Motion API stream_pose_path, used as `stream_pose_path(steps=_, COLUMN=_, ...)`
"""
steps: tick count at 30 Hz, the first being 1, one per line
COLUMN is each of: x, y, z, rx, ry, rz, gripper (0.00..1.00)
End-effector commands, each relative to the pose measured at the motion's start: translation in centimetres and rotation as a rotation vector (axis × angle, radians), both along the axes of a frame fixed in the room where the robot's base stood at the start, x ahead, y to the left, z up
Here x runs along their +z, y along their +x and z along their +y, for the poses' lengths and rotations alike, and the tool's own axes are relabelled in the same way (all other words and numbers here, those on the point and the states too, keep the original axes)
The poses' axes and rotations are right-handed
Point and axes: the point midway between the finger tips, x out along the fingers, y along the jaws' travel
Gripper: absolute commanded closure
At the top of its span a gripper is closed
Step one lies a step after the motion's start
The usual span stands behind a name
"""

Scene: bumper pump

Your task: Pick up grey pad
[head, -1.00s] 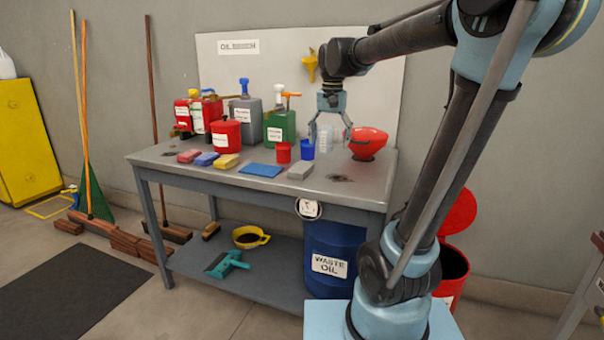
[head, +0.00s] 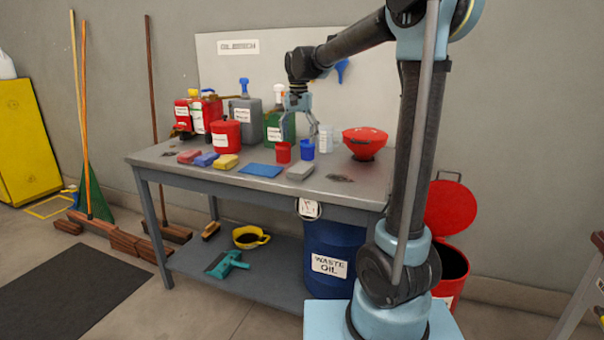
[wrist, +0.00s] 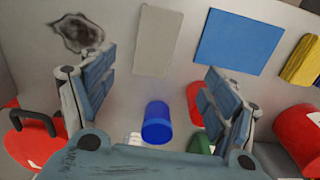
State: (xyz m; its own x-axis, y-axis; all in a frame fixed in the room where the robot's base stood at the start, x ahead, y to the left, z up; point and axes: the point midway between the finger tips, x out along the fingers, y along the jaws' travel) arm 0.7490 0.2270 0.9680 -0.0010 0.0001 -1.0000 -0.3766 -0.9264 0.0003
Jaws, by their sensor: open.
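The grey pad (head: 300,171) lies flat near the front edge of the grey workbench (head: 345,188), between a blue flat pad and a dark stain. In the wrist view the grey pad (wrist: 157,38) shows beyond the fingertips, between the two fingers. My gripper (head: 299,135) is open and empty, pointing down above the bench, behind and above the grey pad and apart from it. In the wrist view my gripper (wrist: 160,72) has its fingers wide apart, with a blue cup (wrist: 157,122) showing below between them.
A red cup (head: 283,153), a blue cup (head: 307,150), a clear container (head: 326,139) and a red funnel (head: 365,142) stand near my gripper. The blue flat pad (head: 261,169) lies left of the grey pad. Bottles and cans crowd the back left.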

Motion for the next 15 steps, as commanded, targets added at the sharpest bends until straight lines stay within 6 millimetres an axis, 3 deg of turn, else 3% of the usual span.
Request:
stream_pose_path(steps=9, x=-5.0, y=0.0, z=0.0, rx=0.000, ry=0.000, rz=0.000, gripper=0.20)
stream_pose_path(steps=15, x=-6.1, y=0.0, z=-0.1, rx=0.001, ry=0.000, rz=0.000, gripper=0.20)
